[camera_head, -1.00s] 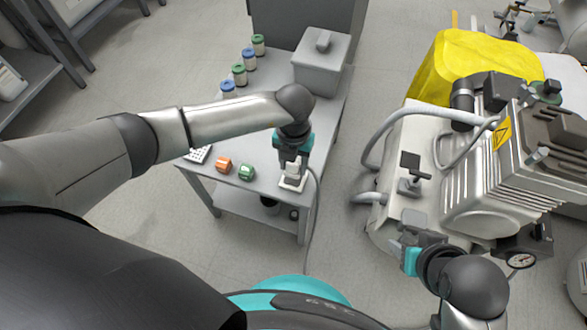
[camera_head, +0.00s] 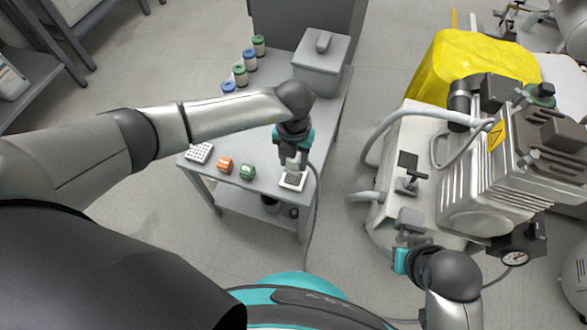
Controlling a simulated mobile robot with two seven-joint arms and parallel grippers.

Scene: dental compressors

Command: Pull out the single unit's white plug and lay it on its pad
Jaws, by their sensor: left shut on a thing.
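The white plug (camera_head: 293,166) is between the fingers of my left gripper (camera_head: 291,165), which is shut on it. The plug is over the small pale pad (camera_head: 293,181) near the right front corner of the grey table; I cannot tell whether it touches the pad. A grey cord (camera_head: 315,200) hangs down past the table's right edge to the floor. My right gripper (camera_head: 400,245) is at the front of the compressor unit (camera_head: 410,135), close to its grey bracket. Its fingers are too small and dark to tell whether it is open.
The grey table (camera_head: 262,120) also bears a lidded grey box (camera_head: 320,70), several jars with blue and green lids (camera_head: 240,76), an orange block (camera_head: 225,165), a green block (camera_head: 247,171) and a white dotted tray (camera_head: 199,152). A yellow cover (camera_head: 455,60) lies behind the compressor.

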